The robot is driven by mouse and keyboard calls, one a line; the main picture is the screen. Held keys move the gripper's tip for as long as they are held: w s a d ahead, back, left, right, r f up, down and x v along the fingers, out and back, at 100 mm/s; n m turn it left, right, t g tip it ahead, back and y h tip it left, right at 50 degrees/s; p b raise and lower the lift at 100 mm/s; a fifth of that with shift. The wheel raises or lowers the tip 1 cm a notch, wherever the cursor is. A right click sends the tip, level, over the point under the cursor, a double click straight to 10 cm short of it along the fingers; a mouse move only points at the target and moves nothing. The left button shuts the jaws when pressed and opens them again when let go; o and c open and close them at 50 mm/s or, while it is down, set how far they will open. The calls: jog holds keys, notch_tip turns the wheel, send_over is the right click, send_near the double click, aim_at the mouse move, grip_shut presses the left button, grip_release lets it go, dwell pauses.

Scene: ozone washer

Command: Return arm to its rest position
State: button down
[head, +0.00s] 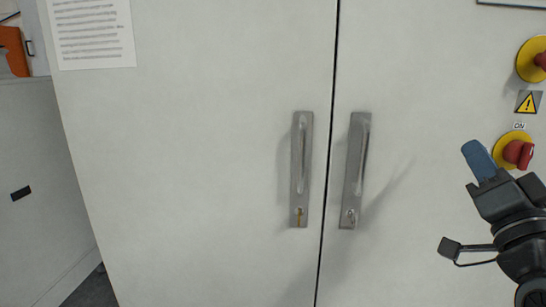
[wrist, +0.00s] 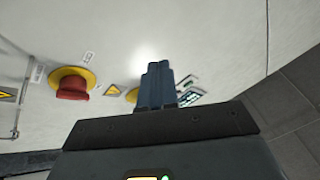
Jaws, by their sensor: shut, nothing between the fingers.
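My gripper (head: 477,157) is at the right of the head view, its blue fingers together and empty. It points up and left in front of the right cabinet door, beside a red rotary switch (head: 518,153) on a yellow plate. I cannot tell whether it touches the panel. In the wrist view my gripper (wrist: 157,70) shows shut fingers in the middle, covering part of the panel behind.
Two grey cabinet doors carry metal handles, left (head: 301,170) and right (head: 355,170), each with a key or lock below. Another red knob (head: 541,61) sits top right, above a warning sign (head: 528,102). A paper notice (head: 92,35) hangs top left. An orange object (head: 14,50) is at the far left.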

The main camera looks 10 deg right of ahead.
jog(key=s+a+f+n+g+y, duration=0.1)
jog(key=s+a+f+n+g, duration=0.1)
jog(key=s+a+f, duration=0.6)
jog(key=s+a+f+n+g+y, duration=0.2)
jog(key=s+f, duration=0.4)
jog(key=f, duration=0.6)
jog(key=s+a+f+n+g+y, duration=0.1)
jog(key=s+a+f+n, duration=0.1)
jog(key=s, duration=0.5)
jog(key=s+a+f+n+g+y, duration=0.1)
jog(key=s+a+f+n, duration=0.1)
jog(key=s, duration=0.5)
jog(key=s+a+f+n+g+y, duration=0.1)
jog(key=s+a+f+n, duration=0.1)
jog(key=s, duration=0.5)
jog(key=shift+s+f+g, duration=0.15)
jog(key=shift+f+g, duration=0.1)
jog(key=shift+g, duration=0.15)
jog(key=shift+a, duration=0.1)
